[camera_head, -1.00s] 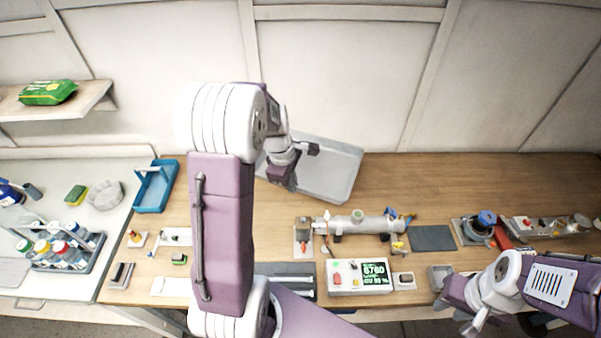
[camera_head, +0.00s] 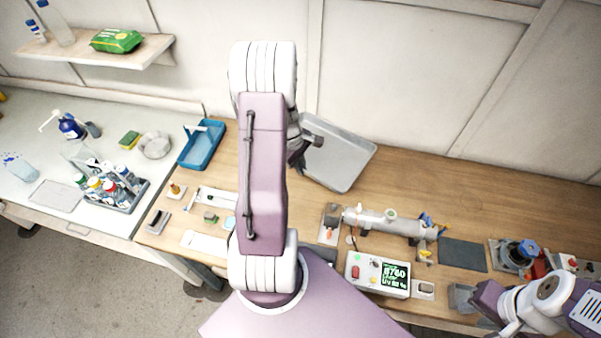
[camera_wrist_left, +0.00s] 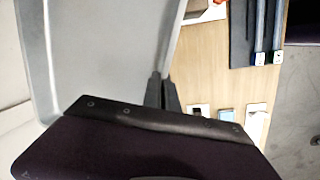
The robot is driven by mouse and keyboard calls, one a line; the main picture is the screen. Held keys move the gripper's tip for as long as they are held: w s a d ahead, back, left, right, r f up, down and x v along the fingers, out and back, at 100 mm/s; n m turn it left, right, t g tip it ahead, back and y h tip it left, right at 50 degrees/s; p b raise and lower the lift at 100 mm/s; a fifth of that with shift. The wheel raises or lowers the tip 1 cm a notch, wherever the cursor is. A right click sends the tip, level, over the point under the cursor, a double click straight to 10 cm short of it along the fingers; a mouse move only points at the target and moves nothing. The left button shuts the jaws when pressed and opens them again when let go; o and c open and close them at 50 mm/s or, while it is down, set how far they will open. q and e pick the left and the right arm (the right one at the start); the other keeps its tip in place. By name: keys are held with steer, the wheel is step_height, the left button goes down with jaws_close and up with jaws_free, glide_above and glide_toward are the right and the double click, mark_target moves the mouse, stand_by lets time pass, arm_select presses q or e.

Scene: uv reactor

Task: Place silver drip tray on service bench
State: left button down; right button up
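The silver drip tray (camera_head: 345,158) is a shallow grey rectangle at the back of the wooden bench (camera_head: 420,178). Its far edge overlaps the wall in the head view; I cannot tell whether it touches the bench. My left gripper (camera_head: 301,150) is at the tray's left side, partly hidden behind my arm. In the left wrist view, the fingers (camera_wrist_left: 162,88) are close together on the rim of the tray (camera_wrist_left: 105,45). My right gripper (camera_head: 507,328) is at the bottom right, empty as far as it shows, its fingers too small to judge.
A white-topped bench (camera_head: 60,150) adjoins on the left, with a bottle rack (camera_head: 115,190). A blue tray (camera_head: 203,144) stands near the join. A reactor tube (camera_head: 385,220) and display box (camera_head: 378,275) lie in front of the drip tray. Bare wood lies right of the tray.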

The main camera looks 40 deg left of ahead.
arm_select(q)
step_height(320, 180, down, 6)
steer(key=shift+r+b, duration=0.25)
steer(key=shift+b, duration=0.2)
steer(key=c, duration=1.7)
jaws_free()
steer(key=shift+s+a, duration=0.1)
steer(key=shift+r, duration=0.1)
steer(key=r, duration=0.4)
steer(key=s+r, duration=0.1)
steer(key=r, duration=0.3)
steer(key=s+a+r+p, duration=0.1)
steer(key=r, duration=0.4)
